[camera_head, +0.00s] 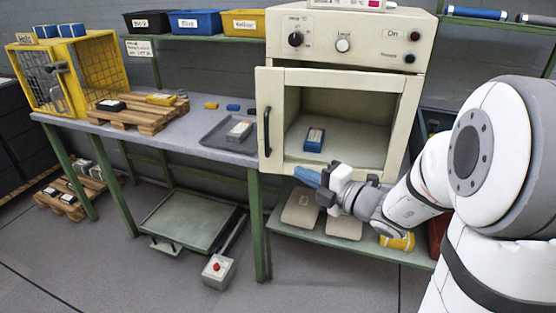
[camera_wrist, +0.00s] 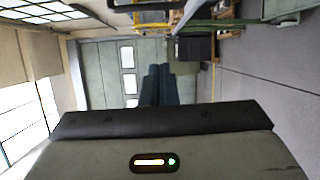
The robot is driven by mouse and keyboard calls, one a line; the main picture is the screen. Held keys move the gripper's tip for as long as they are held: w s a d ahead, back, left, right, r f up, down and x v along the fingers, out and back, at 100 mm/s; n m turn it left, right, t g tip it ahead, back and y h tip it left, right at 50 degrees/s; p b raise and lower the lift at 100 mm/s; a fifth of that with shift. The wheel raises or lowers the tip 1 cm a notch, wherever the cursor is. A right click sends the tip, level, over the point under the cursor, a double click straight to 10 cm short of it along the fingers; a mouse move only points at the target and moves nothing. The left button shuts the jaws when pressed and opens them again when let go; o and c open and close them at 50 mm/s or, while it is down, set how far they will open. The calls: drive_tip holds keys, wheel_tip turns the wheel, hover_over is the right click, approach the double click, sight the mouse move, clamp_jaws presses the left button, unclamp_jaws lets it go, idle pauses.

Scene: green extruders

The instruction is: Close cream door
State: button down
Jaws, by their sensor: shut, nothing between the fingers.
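The cream door (camera_head: 339,78) is a framed panel with a large window on the front of the cream oven (camera_head: 365,40). A black upright handle (camera_head: 266,130) is on its left side. The door's left edge sticks out past the oven body, so it looks slightly ajar; the exact gap cannot be told. A blue box (camera_head: 314,139) shows through the window. My gripper (camera_head: 300,175) is in front of the door's lower edge, its blue fingers pointing left. Contact with the door cannot be told. In the wrist view the fingers (camera_wrist: 160,84) are together and empty.
A workbench (camera_head: 185,139) to the left holds a grey tray (camera_head: 212,141), a pallet (camera_head: 120,118) and a yellow cage (camera_head: 112,68). A lower shelf (camera_head: 380,247) with flat items lies under the oven. The floor in front is mostly clear.

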drive_tip(key=w+a+b, duration=0.2)
drive_tip(key=w+a, duration=0.5)
drive_tip(key=w, duration=0.4)
drive_tip(key=shift+m+t, duration=0.3)
drive_tip(key=shift+m, duration=0.1)
drive_tip(key=shift+w+f, duration=0.1)
